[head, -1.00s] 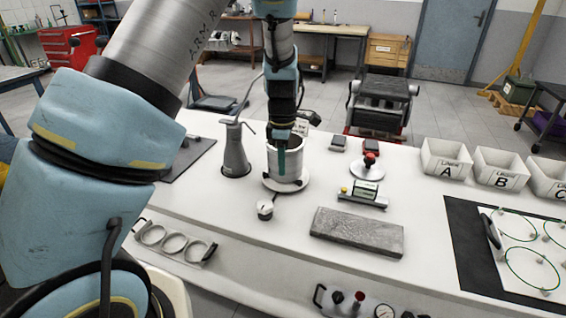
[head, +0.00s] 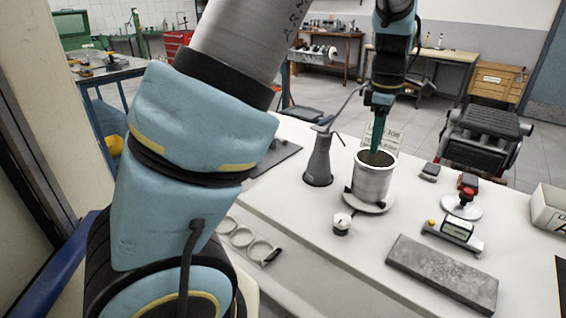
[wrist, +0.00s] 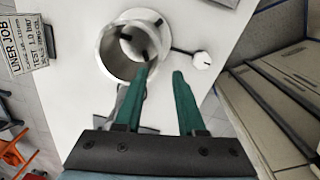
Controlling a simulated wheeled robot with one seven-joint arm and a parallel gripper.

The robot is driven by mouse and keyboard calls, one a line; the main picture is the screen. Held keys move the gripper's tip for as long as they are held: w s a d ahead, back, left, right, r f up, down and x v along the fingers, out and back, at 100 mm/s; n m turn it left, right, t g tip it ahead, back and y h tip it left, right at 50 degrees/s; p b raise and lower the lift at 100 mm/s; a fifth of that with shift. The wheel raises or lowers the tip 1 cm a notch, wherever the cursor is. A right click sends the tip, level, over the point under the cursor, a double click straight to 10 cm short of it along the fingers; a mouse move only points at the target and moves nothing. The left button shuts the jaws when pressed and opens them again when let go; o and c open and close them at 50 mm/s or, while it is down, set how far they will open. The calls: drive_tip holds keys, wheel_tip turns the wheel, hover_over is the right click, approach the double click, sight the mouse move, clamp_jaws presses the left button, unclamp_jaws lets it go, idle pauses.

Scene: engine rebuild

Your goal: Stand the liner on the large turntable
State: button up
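The liner (head: 373,182), a grey metal cylinder open at the top, stands upright on the white round large turntable (head: 381,207) with small black blocks at its foot. In the wrist view the liner (wrist: 108,62) shows from above, with dark parts visible through its bore. The turntable (wrist: 150,17) shows beyond it. My gripper (head: 376,150) is above the liner's mouth, its green fingers pointing down. In the wrist view my gripper (wrist: 160,73) has its fingers apart with nothing between them; the left fingertip overlaps the liner's near rim. I cannot tell whether it touches.
A grey conical can (head: 318,162) with a long spout stands left of the liner. A small white knob (head: 342,223) is in front. A digital gauge (head: 455,233), a grey slab (head: 442,270) and a red-topped stand (head: 463,197) lie right. A job card (head: 384,138) stands behind.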

drive_tip(key=a+f+m, duration=0.2)
drive_tip(key=a+m, duration=0.4)
drive_tip(key=a, duration=1.3)
drive_tip(key=s+a+f+m, duration=0.1)
drive_tip(key=s+a+m, duration=0.2)
drive_tip(key=a, duration=0.3)
drive_tip(key=s+a+m+t, duration=0.1)
drive_tip(key=s+a+m, duration=0.2)
drive_tip(key=a, duration=0.4)
drive_tip(key=shift+s+a+f+m, duration=0.15)
drive_tip(key=shift+s+f+m, duration=0.25)
drive_tip(key=shift+s, duration=0.45)
